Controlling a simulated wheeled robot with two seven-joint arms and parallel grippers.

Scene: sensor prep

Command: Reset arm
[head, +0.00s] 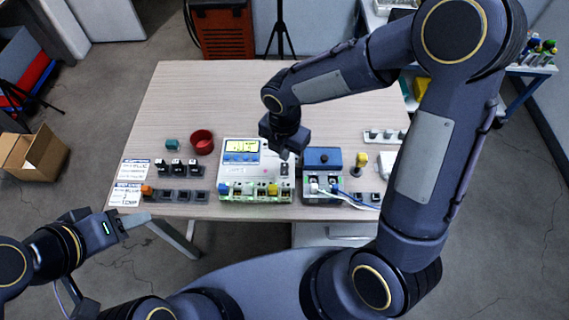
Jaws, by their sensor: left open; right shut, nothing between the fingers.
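My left gripper (122,226) is open and empty. It is at the lower left, off the front left edge of the table and in front of the white printed sheet. My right arm reaches in from the right and arches over the table. My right gripper (285,152) is shut with nothing in it. It points down over the right part of the white device with a lit display (241,150), left of the blue-topped box (322,158). I cannot tell whether it touches the device.
The wooden table (220,90) is clear across its back half. A red cup (202,141), a teal block (172,145), black holders (179,168) and a printed sheet (130,182) are on the left. A yellow-topped part (361,160) and white item (388,162) are on the right. An open carton (34,152) lies on the floor.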

